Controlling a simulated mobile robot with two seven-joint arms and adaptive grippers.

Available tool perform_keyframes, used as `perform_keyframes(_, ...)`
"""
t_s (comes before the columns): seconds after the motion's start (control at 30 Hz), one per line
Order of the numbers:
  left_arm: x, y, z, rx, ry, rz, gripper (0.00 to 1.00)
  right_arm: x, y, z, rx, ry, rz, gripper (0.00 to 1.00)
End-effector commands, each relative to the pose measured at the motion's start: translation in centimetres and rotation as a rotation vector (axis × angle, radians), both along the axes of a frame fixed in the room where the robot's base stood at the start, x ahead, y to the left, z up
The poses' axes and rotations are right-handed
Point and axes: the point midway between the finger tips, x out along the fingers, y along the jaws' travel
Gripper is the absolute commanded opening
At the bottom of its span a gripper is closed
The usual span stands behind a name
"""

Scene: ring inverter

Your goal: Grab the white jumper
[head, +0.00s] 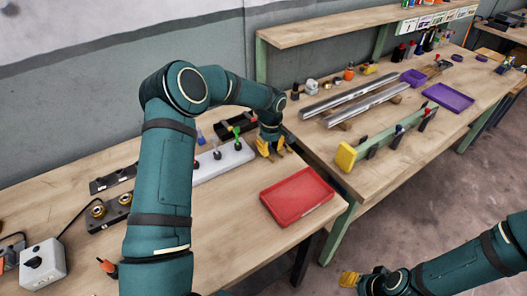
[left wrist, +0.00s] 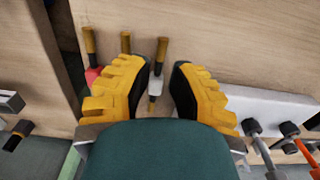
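The white jumper (left wrist: 155,86) has a white body and brassy ends and lies on the wooden table in the left wrist view. My left gripper (left wrist: 152,90) is open, its two yellow fingers with black pads on either side of the jumper. Gaps show between the pads and the jumper. In the head view the left gripper (head: 270,147) points down at the table's right end, and I cannot make out the jumper there. My right gripper (head: 350,279) is at the bottom edge over the floor; its opening is unclear.
A red jumper (left wrist: 92,75) and another brassy-ended piece (left wrist: 125,42) lie left of the white one. A white block (head: 225,162) with coloured leads stands left of the gripper. A red tray (head: 297,195) lies in front. A second bench (head: 390,170) adjoins at right.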

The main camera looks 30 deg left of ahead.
Motion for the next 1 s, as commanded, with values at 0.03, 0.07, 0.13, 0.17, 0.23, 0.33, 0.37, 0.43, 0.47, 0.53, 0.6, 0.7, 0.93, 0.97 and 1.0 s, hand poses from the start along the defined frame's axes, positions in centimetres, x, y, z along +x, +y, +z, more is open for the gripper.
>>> perform_keyframes(0.03,-0.1,0.0,-1.0,-0.003,0.004,0.000,0.19,0.0,0.0,-0.1,0.000,0.001,0.000,0.47)
perform_keyframes(0.07,-0.1,0.1,-1.5,-0.002,0.004,0.000,0.19,0.0,0.0,-0.1,0.000,0.001,0.000,0.47)
perform_keyframes(0.13,-0.1,0.1,-2.5,-0.003,0.003,0.001,0.19,-0.1,0.0,-0.2,0.000,0.002,0.002,0.47)
perform_keyframes(0.17,-0.1,0.1,-2.8,-0.002,0.002,0.000,0.19,-0.1,0.0,-0.2,0.000,0.002,0.002,0.47)
perform_keyframes(0.23,-0.1,0.1,-3.4,-0.002,0.002,0.000,0.19,-0.1,0.0,-0.3,0.000,0.002,0.002,0.47)
perform_keyframes(0.33,0.0,0.1,-3.8,-0.002,0.001,0.000,0.19,-0.1,0.0,-0.3,0.000,0.002,0.002,0.47)
perform_keyframes(0.37,0.0,0.1,-3.9,-0.001,0.001,0.000,0.19,-0.1,0.0,-0.3,0.000,0.002,0.002,0.47)
perform_keyframes(0.43,0.0,0.1,-3.9,-0.001,0.001,0.000,0.19,-0.1,0.0,-0.3,0.000,0.002,0.002,0.47)
perform_keyframes(0.47,0.0,0.1,-3.8,-0.001,0.001,0.000,0.19,-0.1,0.0,-0.3,0.000,0.002,0.002,0.47)
perform_keyframes(0.53,0.0,0.1,-3.8,-0.001,0.001,0.000,0.19,-0.1,0.0,-0.3,0.000,0.002,0.002,0.47)
perform_keyframes(0.6,0.0,0.1,-3.8,-0.001,0.001,0.000,0.05,-0.1,0.0,-0.3,0.000,0.002,0.002,0.47)
perform_keyframes(0.7,0.0,0.1,-3.8,-0.001,0.001,0.000,0.00,-0.1,0.0,-0.3,0.000,0.002,0.002,0.47)
perform_keyframes(0.93,0.0,0.1,-3.8,-0.001,0.001,0.000,0.00,-0.1,0.0,-0.3,0.000,0.002,0.002,0.47)
perform_keyframes(0.97,0.0,0.1,-3.8,-0.001,0.001,0.000,0.00,-0.1,0.0,-0.3,0.000,0.002,0.002,0.47)
perform_keyframes(1.0,0.0,0.1,-3.9,-0.001,0.001,0.000,0.00,-0.1,0.0,-0.3,0.000,0.002,0.002,0.47)
